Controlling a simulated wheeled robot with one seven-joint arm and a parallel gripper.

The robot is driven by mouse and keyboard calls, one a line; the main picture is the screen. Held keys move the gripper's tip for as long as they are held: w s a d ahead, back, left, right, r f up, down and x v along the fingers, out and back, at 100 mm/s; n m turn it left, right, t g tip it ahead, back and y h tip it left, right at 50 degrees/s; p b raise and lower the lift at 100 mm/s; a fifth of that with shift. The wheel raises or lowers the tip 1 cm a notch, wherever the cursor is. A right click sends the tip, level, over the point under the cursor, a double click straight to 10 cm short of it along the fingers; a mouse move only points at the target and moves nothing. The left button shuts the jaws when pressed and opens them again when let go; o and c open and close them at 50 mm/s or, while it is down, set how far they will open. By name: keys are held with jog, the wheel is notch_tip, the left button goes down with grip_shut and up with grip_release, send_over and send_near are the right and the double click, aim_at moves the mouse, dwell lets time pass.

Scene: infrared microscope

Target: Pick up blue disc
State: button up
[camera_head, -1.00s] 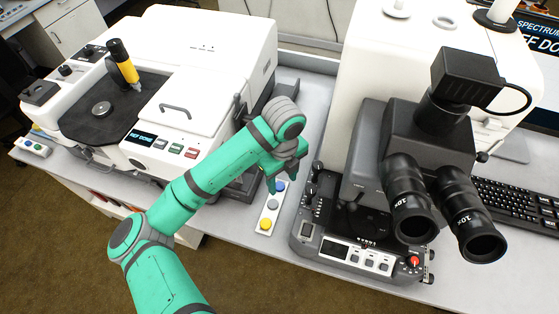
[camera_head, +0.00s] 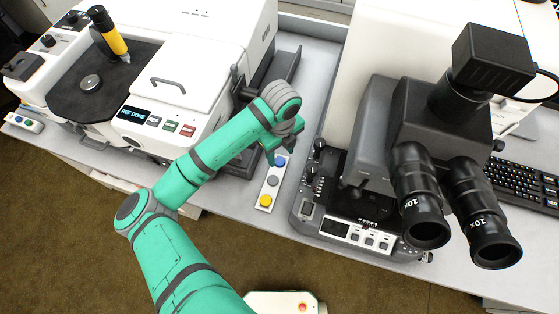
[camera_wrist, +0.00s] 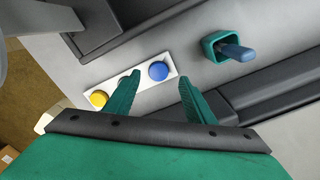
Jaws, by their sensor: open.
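The blue disc (camera_head: 280,160) sits at the far end of a white strip (camera_head: 259,201) on the bench. A grey disc (camera_head: 273,180) and a yellow disc (camera_head: 265,201) sit on the same strip. My gripper (camera_head: 275,154) is beside the blue disc in the head view. In the wrist view, my open gripper (camera_wrist: 158,81) has its fingertips either side of the blue disc (camera_wrist: 158,71), which shows whole between them and is not held. The left finger hides much of the grey disc; the yellow disc (camera_wrist: 98,99) is in clear view.
A white instrument (camera_head: 205,75) stands to the left and a microscope with black eyepieces (camera_head: 420,205) to the right of the strip. A teal holder with a blue-handled item (camera_wrist: 232,50) sits close to the right finger in the wrist view.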

aim_at(280, 161)
jog(key=shift+a+f, duration=0.2)
jog(key=shift+f, duration=1.5)
jog(key=shift+s, duration=0.1)
jog(key=c, duration=1.1)
jog(key=shift+d, duration=0.1)
